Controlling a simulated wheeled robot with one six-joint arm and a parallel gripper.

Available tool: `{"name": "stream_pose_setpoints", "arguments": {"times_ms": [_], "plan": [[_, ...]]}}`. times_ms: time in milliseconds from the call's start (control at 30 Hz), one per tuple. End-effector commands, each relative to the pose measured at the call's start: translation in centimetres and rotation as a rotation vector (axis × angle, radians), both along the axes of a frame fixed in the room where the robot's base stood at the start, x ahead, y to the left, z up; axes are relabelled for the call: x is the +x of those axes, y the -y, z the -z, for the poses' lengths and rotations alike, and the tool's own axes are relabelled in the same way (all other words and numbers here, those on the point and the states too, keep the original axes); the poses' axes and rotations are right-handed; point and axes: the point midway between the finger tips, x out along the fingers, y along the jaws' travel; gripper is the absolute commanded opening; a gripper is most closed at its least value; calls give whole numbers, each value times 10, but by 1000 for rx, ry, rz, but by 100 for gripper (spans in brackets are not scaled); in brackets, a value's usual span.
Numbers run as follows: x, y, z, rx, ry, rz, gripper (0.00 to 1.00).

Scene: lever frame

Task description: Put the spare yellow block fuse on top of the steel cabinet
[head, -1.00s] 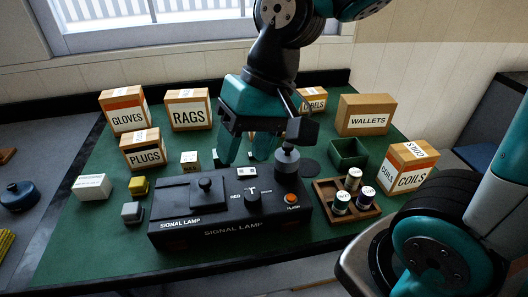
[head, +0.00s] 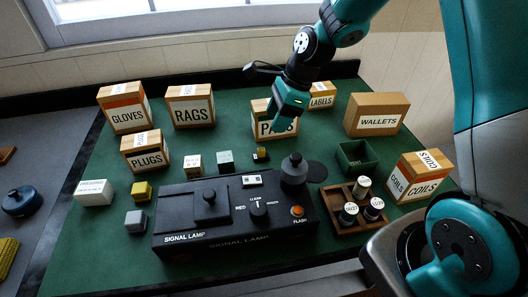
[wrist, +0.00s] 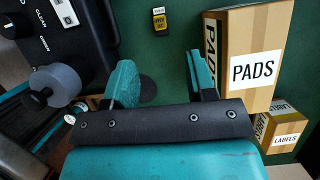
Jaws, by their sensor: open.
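A small black-and-yellow block (head: 261,155) stands on the green tabletop behind the signal lamp box. It also shows at the top of the wrist view (wrist: 159,20), with a yellow lettered label too small to read surely; it looks like the block fuse. A plainer yellow cube (head: 141,190) sits left of the lamp box. My gripper (head: 279,124) is open and empty, above the table in front of the PADS box. In the wrist view its fingers (wrist: 163,80) are apart, and the small block lies beyond them. I cannot pick out a steel cabinet.
The black signal lamp box (head: 233,232) with knobs fills the front middle. The PADS box (head: 261,109) stands close to my gripper. Other labelled boxes line the back. A green open bin (head: 354,157) and a wooden tray of spools (head: 338,203) are at the right.

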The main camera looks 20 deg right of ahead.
Motion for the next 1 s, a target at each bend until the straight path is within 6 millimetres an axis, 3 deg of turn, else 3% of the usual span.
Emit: {"name": "stream_pose_setpoints", "arguments": {"times_ms": [233, 500, 800, 1000], "plan": [[3, -19, 45, -1, -2, -4, 51], [4, -25, 64, -1, 0, -2, 51], [6, -37, 102, -1, -1, -1, 51], [7, -39, 108, -1, 2, 0, 51]]}}
